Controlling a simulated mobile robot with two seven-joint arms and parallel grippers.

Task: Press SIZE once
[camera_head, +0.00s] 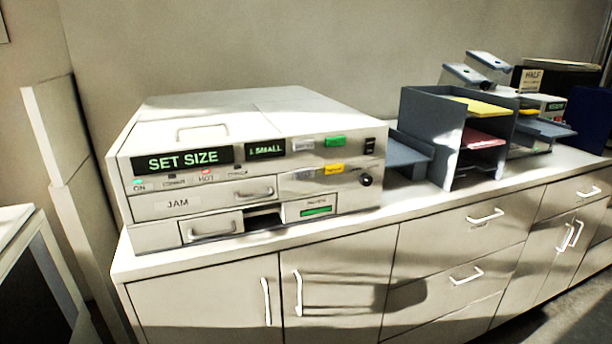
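A white machine (250,109) stands on the counter at the left. Its large display (183,160) reads SET SIZE in green, and a smaller display (265,150) beside it reads 1 SMALL. A black knob (366,180) sits at the far right of the front. Neither of my grippers is in view.
The white counter (400,203) runs to the right above cabinets with bar handles. A dark blue-grey shelf unit (445,182) with yellow and red paper stands right of the machine. More equipment stands farther right. A white table edge (20,218) shows at the left.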

